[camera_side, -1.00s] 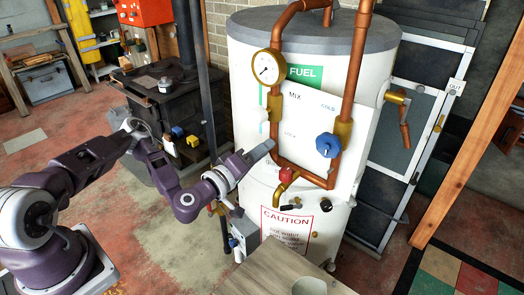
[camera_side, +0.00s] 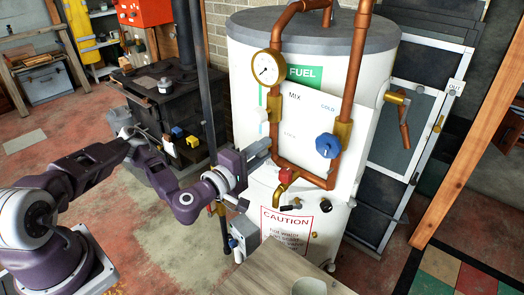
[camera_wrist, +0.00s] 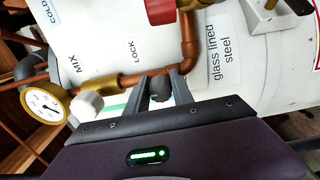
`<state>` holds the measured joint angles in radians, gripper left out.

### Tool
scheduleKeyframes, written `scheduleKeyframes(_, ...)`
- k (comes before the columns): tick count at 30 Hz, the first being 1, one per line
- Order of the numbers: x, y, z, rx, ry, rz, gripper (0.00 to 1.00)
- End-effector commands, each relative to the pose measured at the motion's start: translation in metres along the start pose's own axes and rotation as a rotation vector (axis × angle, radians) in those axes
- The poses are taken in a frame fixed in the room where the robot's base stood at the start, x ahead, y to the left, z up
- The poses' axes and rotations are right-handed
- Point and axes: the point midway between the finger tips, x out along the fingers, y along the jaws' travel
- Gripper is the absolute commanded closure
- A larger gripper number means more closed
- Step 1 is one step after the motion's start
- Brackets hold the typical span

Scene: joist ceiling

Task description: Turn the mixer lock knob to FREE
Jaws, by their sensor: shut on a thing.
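The white tank (camera_side: 330,75) carries a white panel marked MIX, COLD and LOCK, which also shows in the wrist view (camera_wrist: 110,30). A small dark grey knob (camera_wrist: 160,89) sits below the word LOCK in the wrist view, between the two fingers of my gripper (camera_wrist: 163,80). My gripper is shut on this knob. In the side view my gripper (camera_side: 260,151) is at the panel's lower left, by the copper pipe, and the knob is hidden there. The FREE mark cannot be read in either view.
Copper pipe (camera_side: 302,176) runs beside my gripper. A red valve handle (camera_side: 287,176), a blue knob (camera_side: 327,146), a pressure gauge (camera_side: 267,68) and a white knob (camera_wrist: 88,106) surround the panel. A grey box (camera_side: 243,230) is below. A wooden tabletop (camera_side: 260,275) lies in front.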

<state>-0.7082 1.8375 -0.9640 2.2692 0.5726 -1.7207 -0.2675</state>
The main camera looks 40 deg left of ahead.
Motion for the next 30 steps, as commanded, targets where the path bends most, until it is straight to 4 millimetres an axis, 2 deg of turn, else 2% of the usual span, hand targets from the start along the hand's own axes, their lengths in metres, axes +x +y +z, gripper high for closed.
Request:
scheduleKeyframes(12, -0.001, -0.001, 0.000, -0.007, -0.001, -0.002, 1.00)
scheduleKeyframes(13, -0.001, -0.001, 0.000, -0.007, -0.001, -0.002, 0.66)
scheduleKeyframes(15, 0.000, -0.001, 0.000, -0.006, 0.000, -0.002, 0.52)
scheduleKeyframes(16, 0.000, 0.000, 0.000, -0.006, 0.000, -0.001, 0.50)
scheduleKeyframes(25, -0.002, 0.000, 0.000, -0.006, -0.001, -0.001, 0.50)
scheduleKeyframes(30, -0.033, -0.001, 0.001, -0.008, -0.004, -0.005, 0.50)
